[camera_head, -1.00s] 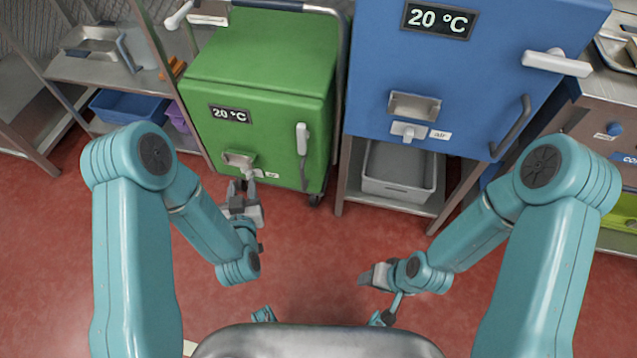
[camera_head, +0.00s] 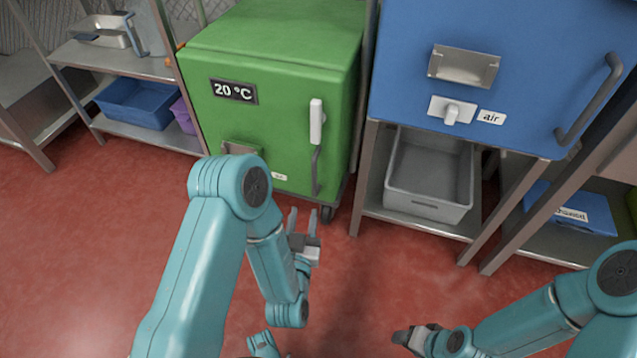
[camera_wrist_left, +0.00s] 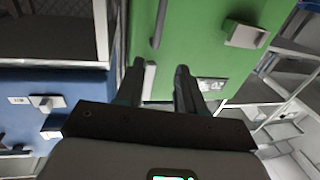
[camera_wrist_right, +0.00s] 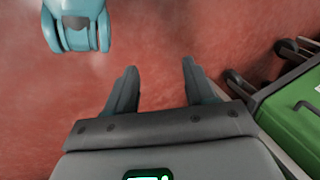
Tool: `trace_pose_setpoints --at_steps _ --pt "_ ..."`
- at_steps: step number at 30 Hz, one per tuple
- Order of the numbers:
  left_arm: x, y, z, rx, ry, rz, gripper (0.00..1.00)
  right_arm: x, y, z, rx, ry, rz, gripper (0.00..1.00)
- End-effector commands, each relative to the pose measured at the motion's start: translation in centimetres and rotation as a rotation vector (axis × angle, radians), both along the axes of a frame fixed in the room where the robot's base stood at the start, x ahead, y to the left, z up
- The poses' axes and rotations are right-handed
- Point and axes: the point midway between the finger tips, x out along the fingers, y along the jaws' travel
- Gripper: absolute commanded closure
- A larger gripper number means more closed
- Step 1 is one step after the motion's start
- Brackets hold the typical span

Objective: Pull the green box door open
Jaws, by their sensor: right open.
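The green box (camera_head: 270,55) stands at the upper middle of the head view. Its front door (camera_head: 285,130) looks shut and carries a white latch (camera_head: 317,121) above a thin grey handle (camera_head: 316,172). My left gripper (camera_head: 302,212) is open and empty, below and in front of the handle, apart from it. In the left wrist view its fingers (camera_wrist_left: 160,78) point towards the green door (camera_wrist_left: 205,40), with the handle (camera_wrist_left: 160,22) above them. My right gripper (camera_head: 402,335) is open and empty over the floor, away from the box; its fingers (camera_wrist_right: 160,75) show in its wrist view.
A blue cabinet (camera_head: 530,60) on a metal stand is right of the green box, with a grey bin (camera_head: 430,180) beneath. Metal shelves with a blue bin (camera_head: 135,103) stand left. Red floor (camera_head: 100,240) is clear in front.

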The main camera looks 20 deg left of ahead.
Motion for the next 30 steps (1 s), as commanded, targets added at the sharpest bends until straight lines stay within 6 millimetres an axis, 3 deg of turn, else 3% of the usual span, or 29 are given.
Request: trace_pose_setpoints --at_steps 1,5,15,17,24,30 --pt "0.0 -0.1 -1.2 0.0 0.0 -0.004 0.62 0.0 0.0 -1.2 0.0 -0.001 -0.001 0.46" --pt "0.1 -0.3 -1.5 -0.001 -0.001 -0.008 0.62 0.0 0.0 -1.4 0.001 0.002 -0.002 0.46" --pt "2.8 0.1 -0.5 0.0 0.0 -0.007 0.62 -3.1 0.6 4.3 0.019 0.102 0.016 0.46" --pt "4.5 0.3 -1.6 0.0 -0.008 -0.008 0.62 -2.9 0.5 2.3 0.018 0.098 0.013 0.46" --pt "10.3 1.2 -1.7 0.0 -0.007 -0.01 0.62 -1.7 0.3 0.4 0.011 0.06 0.006 0.46" --pt "14.1 1.8 -1.7 0.0 -0.005 -0.011 0.62 -0.8 0.1 -0.7 0.006 0.029 0.002 0.46"
